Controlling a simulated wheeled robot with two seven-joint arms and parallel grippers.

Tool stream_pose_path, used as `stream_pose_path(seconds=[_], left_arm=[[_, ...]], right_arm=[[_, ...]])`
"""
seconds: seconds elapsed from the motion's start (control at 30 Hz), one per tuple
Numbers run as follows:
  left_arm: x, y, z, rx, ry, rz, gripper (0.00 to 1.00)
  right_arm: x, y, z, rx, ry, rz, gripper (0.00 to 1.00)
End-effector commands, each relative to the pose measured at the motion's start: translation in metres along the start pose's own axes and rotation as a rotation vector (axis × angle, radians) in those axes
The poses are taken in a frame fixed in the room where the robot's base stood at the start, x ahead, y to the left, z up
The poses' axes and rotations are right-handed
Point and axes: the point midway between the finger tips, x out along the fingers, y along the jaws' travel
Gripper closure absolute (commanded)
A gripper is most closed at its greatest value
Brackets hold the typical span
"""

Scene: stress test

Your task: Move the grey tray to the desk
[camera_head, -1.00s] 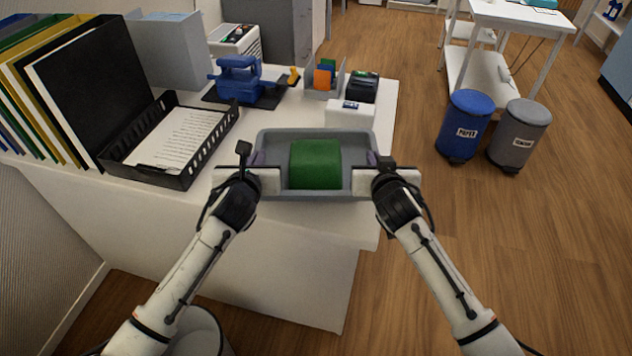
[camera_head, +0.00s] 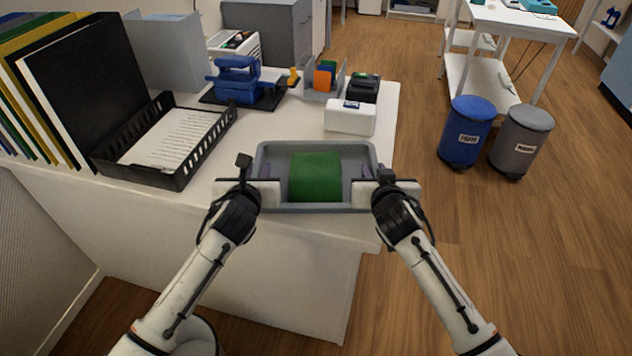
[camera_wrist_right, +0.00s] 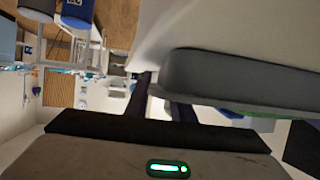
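The grey tray (camera_head: 318,208) is level in front of me, over the front right part of the white desk (camera_head: 300,226) in the head view. I cannot tell whether its underside touches the desk. A green block with a rounded top (camera_head: 315,178) sits in the tray. My left gripper (camera_head: 262,176) is shut on the tray's left end wall. My right gripper (camera_head: 371,176) is shut on its right end wall. In the right wrist view, the tray's wall (camera_wrist_right: 240,82) lies close against the fingers (camera_wrist_right: 160,105), whose tips are partly hidden.
A black paper tray (camera_head: 178,181) and upright binders (camera_head: 85,85) stand left on the desk. Behind the grey tray are a white box (camera_head: 350,118), a black device (camera_head: 362,89) and a blue device (camera_head: 238,82). Blue (camera_head: 467,130) and grey (camera_head: 521,140) bins stand on the floor at right.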

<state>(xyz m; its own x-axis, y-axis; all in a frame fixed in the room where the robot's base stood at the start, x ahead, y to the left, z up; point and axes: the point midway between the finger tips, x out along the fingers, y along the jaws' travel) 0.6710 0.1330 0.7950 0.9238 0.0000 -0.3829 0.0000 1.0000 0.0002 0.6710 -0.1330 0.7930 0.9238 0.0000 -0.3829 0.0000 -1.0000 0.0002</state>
Motion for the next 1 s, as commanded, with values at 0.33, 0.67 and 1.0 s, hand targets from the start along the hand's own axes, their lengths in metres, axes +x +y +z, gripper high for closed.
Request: stream_pose_path(seconds=[0.33, 0.67, 1.0], left_arm=[[-0.028, 0.000, -0.001, 0.002, -0.001, -0.001, 0.78], [-0.091, 0.000, 0.000, 0.001, -0.001, -0.002, 0.78], [-0.120, 0.000, -0.001, 0.000, 0.001, 0.000, 0.78]], right_arm=[[0.000, 0.000, 0.000, 0.000, 0.000, 0.000, 0.78], [0.000, 0.000, 0.000, 0.000, 0.000, 0.000, 0.78], [-0.003, 0.000, 0.001, 0.001, 0.000, 0.000, 0.78]])
